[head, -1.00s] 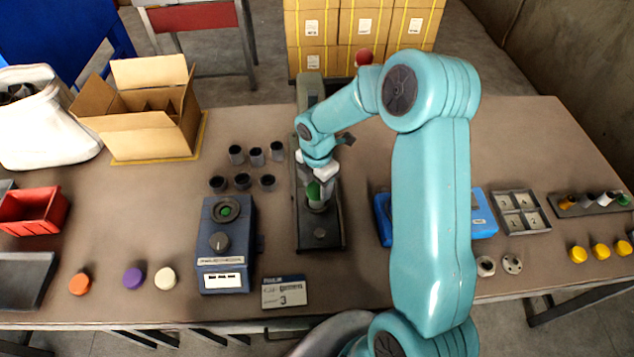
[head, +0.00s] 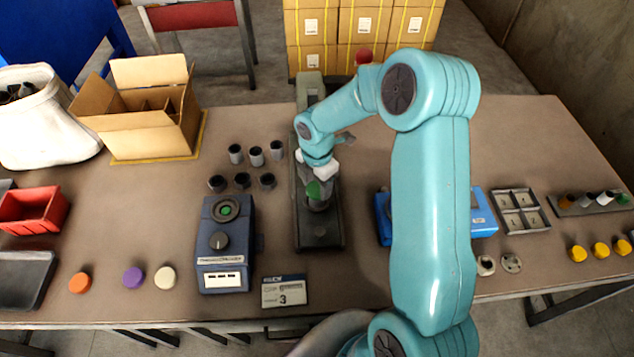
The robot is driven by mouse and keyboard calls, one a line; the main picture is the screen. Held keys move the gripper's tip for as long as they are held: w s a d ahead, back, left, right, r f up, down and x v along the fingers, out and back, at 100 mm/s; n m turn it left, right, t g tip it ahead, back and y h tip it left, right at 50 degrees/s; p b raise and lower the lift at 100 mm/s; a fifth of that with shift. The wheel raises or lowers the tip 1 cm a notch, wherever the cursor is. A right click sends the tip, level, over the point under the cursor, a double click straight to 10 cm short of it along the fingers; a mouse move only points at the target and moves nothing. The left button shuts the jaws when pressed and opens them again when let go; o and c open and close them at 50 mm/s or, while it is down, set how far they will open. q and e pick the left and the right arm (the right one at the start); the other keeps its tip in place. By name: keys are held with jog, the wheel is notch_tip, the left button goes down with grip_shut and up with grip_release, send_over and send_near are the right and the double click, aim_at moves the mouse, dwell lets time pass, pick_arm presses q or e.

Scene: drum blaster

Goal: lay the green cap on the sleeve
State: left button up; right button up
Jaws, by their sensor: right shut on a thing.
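The green cap (head: 313,190) is between the fingers of my right gripper (head: 315,184), which is shut on it. The grey sleeve (head: 319,204) stands upright on the dark press base (head: 320,234), directly under the cap. The cap is at the sleeve's top; I cannot tell whether they touch or a small gap is left. My right arm comes in from the right and hides part of the press behind it. My left gripper is not in view.
A blue device with a knob (head: 223,245) stands left of the press, and several dark sleeves (head: 242,181) stand behind it. Orange (head: 80,282), purple (head: 133,277) and cream (head: 165,277) caps lie at the front left. A sign (head: 284,291) stands in front.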

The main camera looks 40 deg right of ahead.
jog(key=shift+f, duration=0.35)
dwell(0.5)
jog(key=o, duration=1.4)
jog(key=shift+r+p, duration=2.2)
jog(key=shift+r, duration=0.9)
jog(key=shift+f, duration=0.1)
